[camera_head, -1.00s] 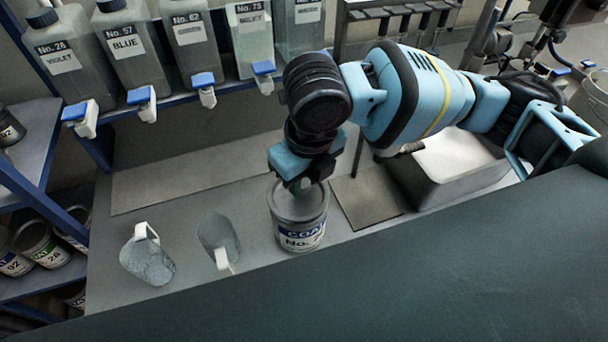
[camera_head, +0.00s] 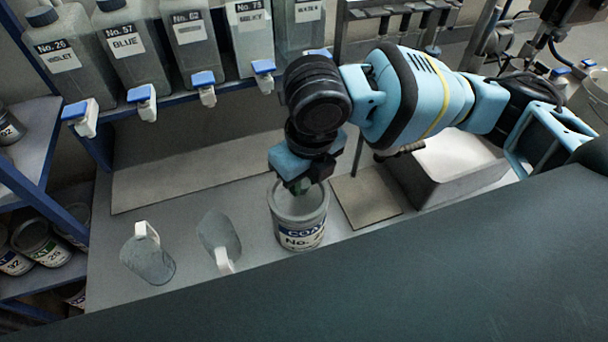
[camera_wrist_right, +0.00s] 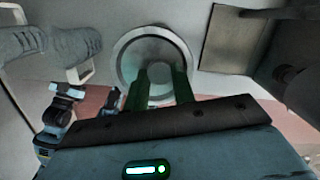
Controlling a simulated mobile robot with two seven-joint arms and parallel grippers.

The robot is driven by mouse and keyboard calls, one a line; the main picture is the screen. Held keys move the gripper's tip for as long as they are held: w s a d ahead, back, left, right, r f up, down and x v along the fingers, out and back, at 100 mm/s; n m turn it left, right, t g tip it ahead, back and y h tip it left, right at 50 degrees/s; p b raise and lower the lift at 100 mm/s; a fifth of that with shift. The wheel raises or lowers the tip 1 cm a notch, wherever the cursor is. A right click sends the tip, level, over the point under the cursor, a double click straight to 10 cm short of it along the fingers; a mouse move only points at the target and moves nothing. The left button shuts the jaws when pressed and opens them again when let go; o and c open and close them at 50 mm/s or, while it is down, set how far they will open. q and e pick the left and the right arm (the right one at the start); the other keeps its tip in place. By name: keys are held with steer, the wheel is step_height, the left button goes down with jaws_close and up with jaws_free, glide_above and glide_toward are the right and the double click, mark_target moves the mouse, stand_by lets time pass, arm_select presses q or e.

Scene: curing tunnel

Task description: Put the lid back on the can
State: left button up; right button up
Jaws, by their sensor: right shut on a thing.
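The can (camera_head: 300,232) stands upright on the grey bench, with a white and blue label on its front. My right gripper (camera_head: 300,186) points down over its top. In the right wrist view the green fingers (camera_wrist_right: 160,88) reach to the middle of the round grey lid (camera_wrist_right: 153,50), shut on it at its centre. The lid lies over the can's mouth; I cannot tell whether it is fully seated. My left gripper does not show in the head view; a pale blue and black part low on the left of the right wrist view seems to be my left arm's.
Two grey jugs, one at left (camera_head: 148,262) and one nearer the can (camera_head: 219,238), are on the bench. A flat square plate (camera_head: 366,196) lies right of the can. Bottles with blue taps (camera_head: 203,80) line the back; a shelf with cans (camera_head: 38,243) is at left.

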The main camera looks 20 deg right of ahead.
steer(key=o, duration=1.5)
steer(key=shift+r, duration=0.1)
steer(key=shift+r, duration=3.45)
jaws_close()
